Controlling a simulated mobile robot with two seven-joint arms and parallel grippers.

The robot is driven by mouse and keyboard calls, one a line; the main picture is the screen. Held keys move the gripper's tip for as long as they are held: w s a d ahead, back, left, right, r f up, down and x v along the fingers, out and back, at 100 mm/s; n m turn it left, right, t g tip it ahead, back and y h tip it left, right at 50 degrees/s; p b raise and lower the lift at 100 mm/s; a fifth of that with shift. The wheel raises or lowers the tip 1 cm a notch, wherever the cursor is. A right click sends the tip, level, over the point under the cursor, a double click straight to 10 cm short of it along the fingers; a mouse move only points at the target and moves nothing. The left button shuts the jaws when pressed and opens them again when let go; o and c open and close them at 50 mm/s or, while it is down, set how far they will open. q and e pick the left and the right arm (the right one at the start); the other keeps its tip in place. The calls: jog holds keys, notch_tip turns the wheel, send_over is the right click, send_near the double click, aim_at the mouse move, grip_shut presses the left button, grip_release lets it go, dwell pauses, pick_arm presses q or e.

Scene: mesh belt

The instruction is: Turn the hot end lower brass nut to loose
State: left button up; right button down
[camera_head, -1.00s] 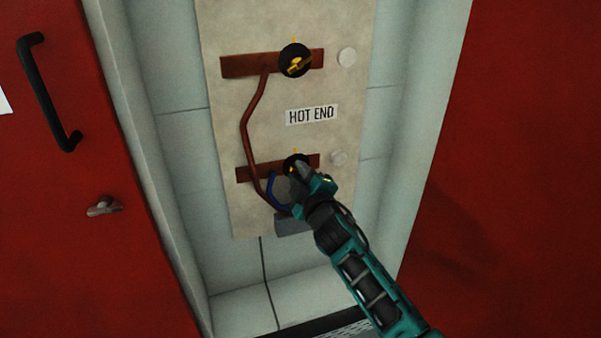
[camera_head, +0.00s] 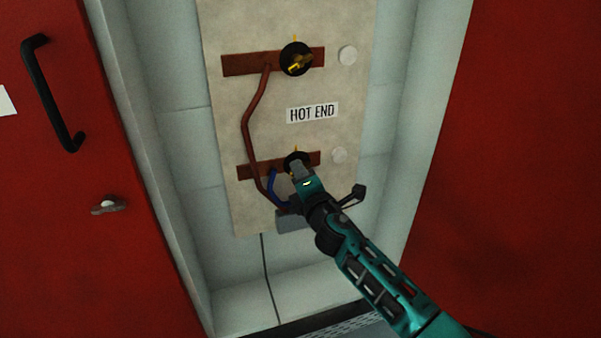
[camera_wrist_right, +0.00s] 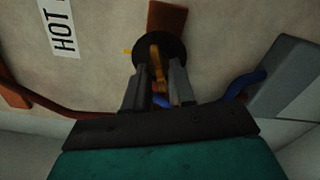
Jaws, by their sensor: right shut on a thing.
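The lower brass nut (camera_wrist_right: 157,68) sits on a round black disc (camera_wrist_right: 160,47) on the HOT END panel. My right gripper (camera_wrist_right: 158,80) is at the nut, its two fingers on either side of it, shut on it. In the head view the right gripper (camera_head: 299,166) covers most of the lower disc (camera_head: 293,157), and the nut is hidden there. A yellow mark shows at the disc's edge. The upper brass nut (camera_head: 299,63) sits on its own black disc, apart from the gripper. My left gripper is not in view.
The HOT END label (camera_head: 312,113) is between the two copper bars. A brown pipe (camera_head: 247,120) and a blue cable (camera_head: 273,188) run beside the lower bar. A grey box (camera_head: 288,222) is below. White round knobs (camera_head: 339,155) sit at right. Red doors (camera_head: 70,200) flank the recess.

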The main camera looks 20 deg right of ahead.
jog(key=shift+n, duration=0.8)
jog(key=c, duration=1.2)
grip_release()
jog(key=shift+c, duration=0.2)
jog(key=s, duration=1.3)
jog(key=shift+d+p, duration=0.3)
jog(key=shift+p, duration=0.15)
